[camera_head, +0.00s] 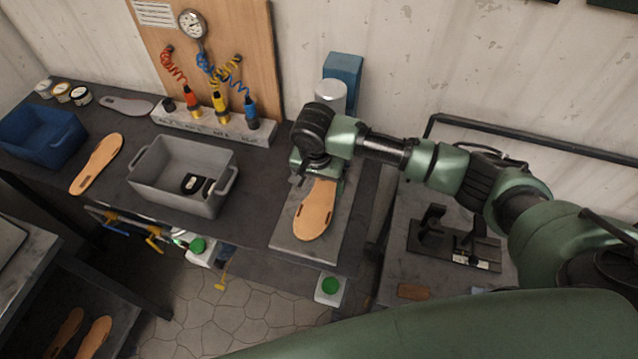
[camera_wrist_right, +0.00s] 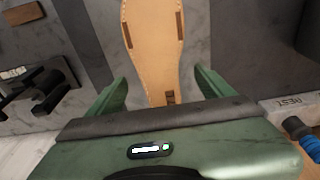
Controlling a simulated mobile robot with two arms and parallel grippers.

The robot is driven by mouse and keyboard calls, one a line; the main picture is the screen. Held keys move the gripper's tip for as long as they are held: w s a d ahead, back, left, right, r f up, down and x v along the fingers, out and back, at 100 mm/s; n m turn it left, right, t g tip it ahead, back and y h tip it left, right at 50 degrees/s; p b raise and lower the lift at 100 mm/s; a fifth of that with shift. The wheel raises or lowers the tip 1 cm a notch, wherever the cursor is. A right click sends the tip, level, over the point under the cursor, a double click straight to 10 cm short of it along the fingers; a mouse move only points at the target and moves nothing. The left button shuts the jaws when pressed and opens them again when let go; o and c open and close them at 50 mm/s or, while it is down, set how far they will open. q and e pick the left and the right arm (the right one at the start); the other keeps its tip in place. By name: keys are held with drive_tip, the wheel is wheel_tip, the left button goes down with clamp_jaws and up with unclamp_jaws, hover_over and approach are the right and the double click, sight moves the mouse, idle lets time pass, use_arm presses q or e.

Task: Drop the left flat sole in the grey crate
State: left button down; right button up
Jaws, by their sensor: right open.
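A tan flat sole (camera_head: 315,210) lies on a grey slab (camera_head: 283,240) on the bench. It also shows in the right wrist view (camera_wrist_right: 155,40), its narrower end between my fingers. My right gripper (camera_head: 318,180) is over the far end of this sole, open, with a finger on each side and a gap to it. Another tan flat sole (camera_head: 97,163) lies on the bench left of the grey crate. The grey crate (camera_head: 172,191) stands between the two soles and holds small dark pieces. My left gripper is not in view.
A block with coloured air tools (camera_head: 220,124) stands behind the grey crate. A blue crate (camera_head: 42,140) and a grey insole (camera_head: 127,104) are at the left. A metal cylinder (camera_head: 331,95) stands behind my gripper. A dark fixture (camera_head: 453,242) sits on the right table.

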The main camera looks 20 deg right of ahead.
sight(320, 196)
drive_tip(key=shift+w+f+b, duration=0.2)
drive_tip(key=shift+f+b, duration=0.6)
drive_tip(key=shift+f, duration=0.2)
drive_tip(key=shift+s+d+f, duration=0.1)
drive_tip(key=shift+f, duration=1.15)
drive_tip(key=shift+c, duration=1)
drive_tip(key=c, duration=0.9)
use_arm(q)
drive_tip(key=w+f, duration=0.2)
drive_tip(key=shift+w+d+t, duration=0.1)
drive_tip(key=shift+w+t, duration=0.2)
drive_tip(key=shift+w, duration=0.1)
use_arm(e)
drive_tip(key=shift+c, duration=0.3)
drive_tip(key=shift+r, duration=0.1)
